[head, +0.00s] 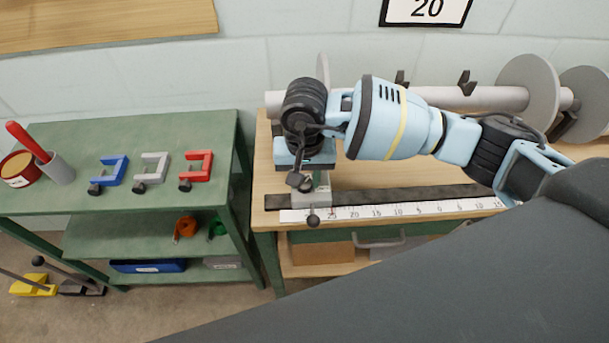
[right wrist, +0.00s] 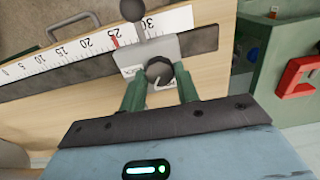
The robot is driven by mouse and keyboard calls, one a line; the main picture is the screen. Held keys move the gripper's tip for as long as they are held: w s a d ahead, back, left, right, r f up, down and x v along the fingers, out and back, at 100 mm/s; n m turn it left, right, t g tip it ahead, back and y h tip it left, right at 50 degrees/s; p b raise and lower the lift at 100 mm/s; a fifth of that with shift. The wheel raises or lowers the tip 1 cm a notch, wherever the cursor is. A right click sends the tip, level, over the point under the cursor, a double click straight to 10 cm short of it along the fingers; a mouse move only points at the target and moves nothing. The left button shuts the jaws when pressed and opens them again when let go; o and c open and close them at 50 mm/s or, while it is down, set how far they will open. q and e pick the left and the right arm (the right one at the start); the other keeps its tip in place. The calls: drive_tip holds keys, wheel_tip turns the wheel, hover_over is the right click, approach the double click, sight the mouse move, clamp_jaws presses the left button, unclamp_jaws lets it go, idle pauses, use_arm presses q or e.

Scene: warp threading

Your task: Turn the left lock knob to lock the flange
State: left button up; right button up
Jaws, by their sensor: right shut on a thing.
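My right gripper (head: 308,176) points down at the left end of the ruler. In the right wrist view its green fingers (right wrist: 160,88) are shut on a dark round knob (right wrist: 158,70), one on each side. The knob sits on a grey bracket (right wrist: 140,48) over the ruler; the bracket also shows in the head view (head: 323,200). A black ball handle (head: 313,221) sticks out from the bracket's front. The left grey flange disc (head: 323,68) is at the left end of the roller, partly hidden behind my right arm. My left gripper is not in view.
The grey roller (head: 490,98) runs along the back with larger discs (head: 530,88) at right. The white ruler (head: 400,211) lies along the bench front. A green shelf (head: 120,130) at left holds blue, grey and red clamps (head: 197,167) and a cup (head: 60,170).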

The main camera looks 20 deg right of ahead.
sight(306, 182)
drive_tip(key=m, duration=0.3)
drive_tip(key=m+p, duration=0.1)
drive_tip(key=m, duration=0.2)
drive_tip(key=shift+r, duration=0.1)
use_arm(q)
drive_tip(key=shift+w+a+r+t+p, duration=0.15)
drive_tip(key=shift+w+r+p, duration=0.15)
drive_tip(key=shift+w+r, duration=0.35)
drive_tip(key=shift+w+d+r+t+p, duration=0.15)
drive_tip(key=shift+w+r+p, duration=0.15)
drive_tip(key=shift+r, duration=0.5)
use_arm(e)
drive_tip(key=shift+m, duration=2.5)
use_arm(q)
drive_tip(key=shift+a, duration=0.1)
use_arm(e)
drive_tip(key=shift+d, duration=0.1)
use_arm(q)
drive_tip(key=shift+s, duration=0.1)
use_arm(e)
drive_tip(key=o, duration=1)
drive_tip(key=shift+r, duration=3.85)
